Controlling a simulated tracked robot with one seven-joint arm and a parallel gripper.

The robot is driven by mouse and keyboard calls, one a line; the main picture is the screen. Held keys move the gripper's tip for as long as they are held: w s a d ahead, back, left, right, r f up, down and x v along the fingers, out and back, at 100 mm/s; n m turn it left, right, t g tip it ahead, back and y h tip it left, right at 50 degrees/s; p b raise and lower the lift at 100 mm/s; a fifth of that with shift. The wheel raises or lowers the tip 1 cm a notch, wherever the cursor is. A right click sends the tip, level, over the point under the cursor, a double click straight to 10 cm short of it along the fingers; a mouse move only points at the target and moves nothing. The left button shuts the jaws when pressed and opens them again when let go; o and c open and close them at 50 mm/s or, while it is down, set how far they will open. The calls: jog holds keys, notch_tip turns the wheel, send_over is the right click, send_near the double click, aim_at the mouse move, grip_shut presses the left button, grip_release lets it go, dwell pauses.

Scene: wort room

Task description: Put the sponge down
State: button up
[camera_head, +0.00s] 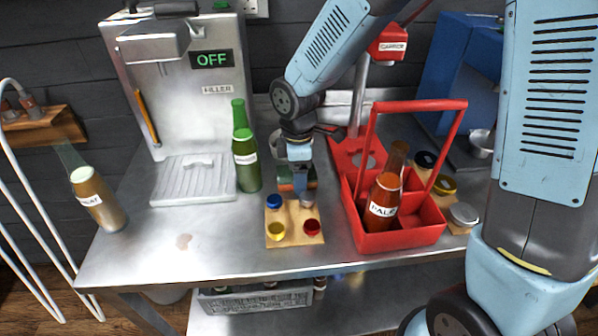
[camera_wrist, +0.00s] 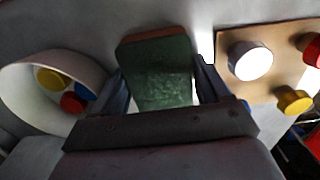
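A green sponge with a reddish-brown edge (camera_wrist: 160,75) sits between the two fingers of my gripper (camera_wrist: 160,88) in the wrist view. The fingers lie close along both its sides, and it appears held. In the head view my gripper (camera_head: 302,186) points down over the worktop, just behind the small wooden board. Only part of the sponge (camera_head: 285,186) shows there, beside and behind the fingers. I cannot tell whether its underside touches the worktop (camera_head: 200,247).
The wooden board (camera_head: 294,238) bears blue, yellow and red caps. A white bowl (camera_wrist: 18,92) with caps stands close by. A green bottle (camera_head: 246,165) stands left, and a red bottle carrier (camera_head: 403,237) right.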

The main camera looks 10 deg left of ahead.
jog(key=shift+o, duration=0.4)
jog(key=shift+r, duration=0.3)
notch_tip(320, 180, up, 12)
jog(key=shift+f, duration=0.2)
jog(key=shift+s, duration=0.1)
